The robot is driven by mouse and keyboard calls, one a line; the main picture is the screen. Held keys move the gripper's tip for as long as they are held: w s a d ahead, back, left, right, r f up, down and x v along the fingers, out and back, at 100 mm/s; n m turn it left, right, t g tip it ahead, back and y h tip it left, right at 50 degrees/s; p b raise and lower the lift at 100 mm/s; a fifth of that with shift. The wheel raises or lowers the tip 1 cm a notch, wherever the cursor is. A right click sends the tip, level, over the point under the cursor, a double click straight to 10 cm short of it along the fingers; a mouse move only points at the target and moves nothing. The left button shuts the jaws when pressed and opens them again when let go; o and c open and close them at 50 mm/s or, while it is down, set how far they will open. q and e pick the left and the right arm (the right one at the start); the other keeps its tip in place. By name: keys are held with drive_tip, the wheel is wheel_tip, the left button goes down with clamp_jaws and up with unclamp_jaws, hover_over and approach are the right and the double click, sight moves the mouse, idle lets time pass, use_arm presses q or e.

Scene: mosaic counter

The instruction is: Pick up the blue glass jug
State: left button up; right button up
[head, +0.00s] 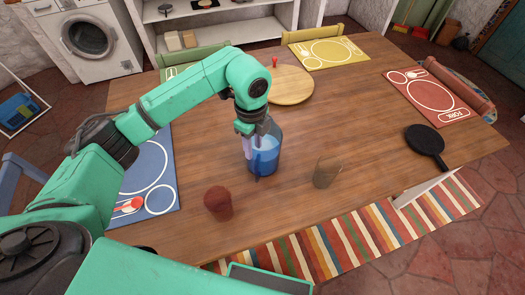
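The blue glass jug (264,160) stands upright on the wooden table, near the middle of the head view. My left gripper (250,146) comes down from above at the jug's left side and overlaps it in the picture. The fingers are small and partly hidden against the glass, so I cannot tell whether they are closed on the jug. The jug's upper left part is covered by the gripper. My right gripper is not in view.
A clear glass (326,172) stands right of the jug, and a dark red cup (218,203) stands in front. A round wooden board (289,86) lies behind. A black pan (426,142) and placemats line the table (370,120). The table right of the jug is mostly clear.

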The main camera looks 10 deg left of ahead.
sight(254, 158)
use_arm(q)
drive_tip(key=f, duration=0.1)
drive_tip(key=f+p, duration=0.1)
drive_tip(key=f, duration=0.2)
drive_tip(key=shift+s+f+p, duration=0.2)
drive_tip(key=shift+s+p, duration=0.1)
drive_tip(key=shift+s, duration=0.05)
drive_tip(key=shift+f, duration=0.4)
clamp_jaws()
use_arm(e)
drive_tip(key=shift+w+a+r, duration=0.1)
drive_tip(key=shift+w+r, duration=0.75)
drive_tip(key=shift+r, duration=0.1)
